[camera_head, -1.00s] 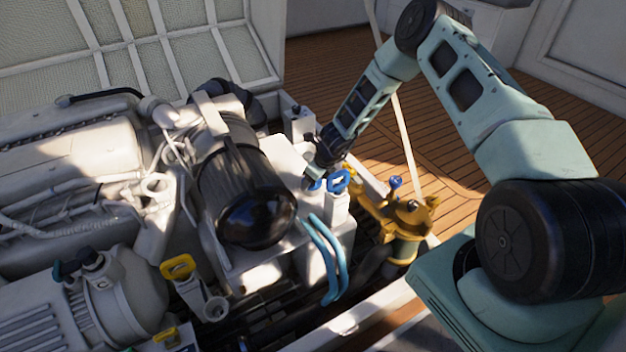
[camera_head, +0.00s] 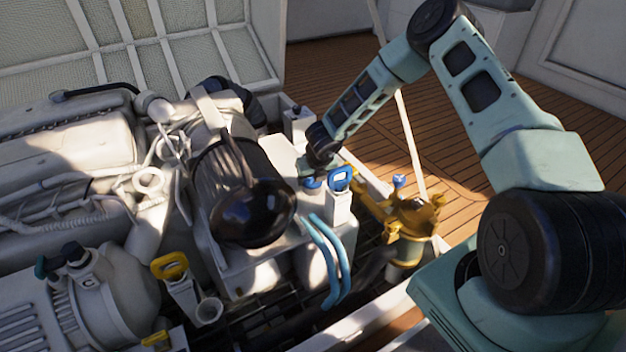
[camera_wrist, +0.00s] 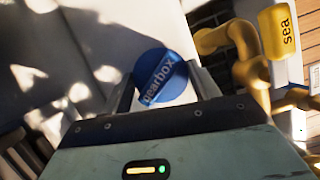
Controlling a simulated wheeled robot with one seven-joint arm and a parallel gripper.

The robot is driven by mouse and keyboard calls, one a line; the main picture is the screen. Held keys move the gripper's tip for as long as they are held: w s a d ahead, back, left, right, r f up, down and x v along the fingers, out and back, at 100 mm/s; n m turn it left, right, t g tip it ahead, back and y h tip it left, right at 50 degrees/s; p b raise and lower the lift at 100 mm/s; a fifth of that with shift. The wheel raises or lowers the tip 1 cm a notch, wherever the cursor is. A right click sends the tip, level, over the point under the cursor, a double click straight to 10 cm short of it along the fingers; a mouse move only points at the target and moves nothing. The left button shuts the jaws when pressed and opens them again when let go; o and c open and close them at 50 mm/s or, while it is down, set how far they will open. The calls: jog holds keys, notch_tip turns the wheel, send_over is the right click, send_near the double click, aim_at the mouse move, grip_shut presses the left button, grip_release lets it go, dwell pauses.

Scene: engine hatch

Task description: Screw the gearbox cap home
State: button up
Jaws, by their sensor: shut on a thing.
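A blue loop handle (camera_head: 340,178) stands close to the right of my gripper. A black cylinder (camera_head: 240,190) lies to the left. Blue hoses (camera_head: 330,260) run in front.

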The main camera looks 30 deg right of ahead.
jog(key=shift+r, duration=0.1)
jog(key=shift+w+a+m+h, duration=0.15)
jog(key=shift+m+h, duration=0.15)
jog(key=shift+m, duration=0.4)
jog(key=m+g+h, duration=0.1)
jog(key=m, duration=0.3)
jog(key=shift+p, duration=0.4)
jog(key=o, duration=1.1)
jog(key=shift+o, duration=1.4)
jog(key=p+v, duration=0.6)
jog(key=v, duration=1.1)
jog(key=shift+a, duration=0.3)
jog(key=shift+r, duration=0.15)
